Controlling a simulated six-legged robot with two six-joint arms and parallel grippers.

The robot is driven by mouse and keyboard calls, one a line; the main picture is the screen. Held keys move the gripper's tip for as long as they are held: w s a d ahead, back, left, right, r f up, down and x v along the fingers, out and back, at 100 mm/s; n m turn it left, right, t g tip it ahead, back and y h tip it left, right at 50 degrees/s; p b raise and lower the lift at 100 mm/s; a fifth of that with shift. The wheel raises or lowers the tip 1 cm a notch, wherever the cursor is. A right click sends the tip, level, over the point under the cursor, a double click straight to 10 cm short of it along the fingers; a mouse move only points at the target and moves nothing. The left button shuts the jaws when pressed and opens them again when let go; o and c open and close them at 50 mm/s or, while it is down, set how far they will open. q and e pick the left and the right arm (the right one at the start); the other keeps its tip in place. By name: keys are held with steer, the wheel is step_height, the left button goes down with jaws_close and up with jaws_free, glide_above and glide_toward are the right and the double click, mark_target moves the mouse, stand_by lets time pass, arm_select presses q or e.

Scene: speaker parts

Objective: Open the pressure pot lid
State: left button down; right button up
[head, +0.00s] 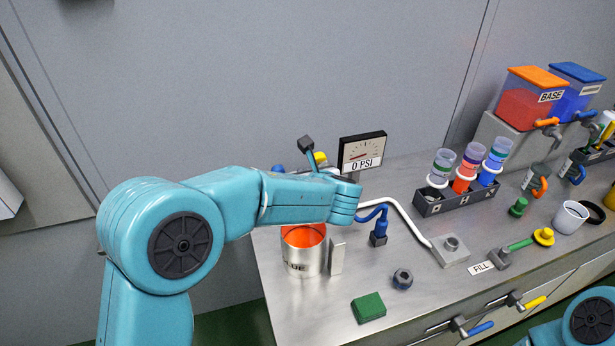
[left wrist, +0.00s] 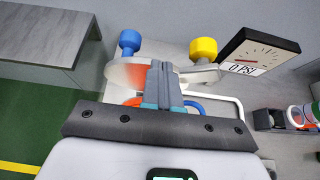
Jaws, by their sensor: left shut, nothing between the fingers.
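The pressure pot's gauge (head: 362,152) reads 0 PSI and shows at the upper right of the left wrist view (left wrist: 258,55). A blue knob (left wrist: 130,42) and a yellow knob (left wrist: 203,50) stand at the rim of a pale round metal lid (left wrist: 122,76) with an orange tint. My right gripper is out of view.
A silver GLUE can (head: 303,261) with orange contents stands in front of my left forearm. A white hose (head: 405,215), blue fitting (head: 379,232), green block (head: 368,307) and bottle rack (head: 455,199) are on the bench. My right arm shows at lower right.

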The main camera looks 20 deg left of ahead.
arm_select(q)
steer(key=shift+w+a+r, duration=0.15)
steer(key=shift+w+a, duration=0.15)
steer(key=shift+w, duration=0.2)
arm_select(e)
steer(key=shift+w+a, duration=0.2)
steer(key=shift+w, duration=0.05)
arm_select(q)
steer(key=shift+s+d, duration=0.15)
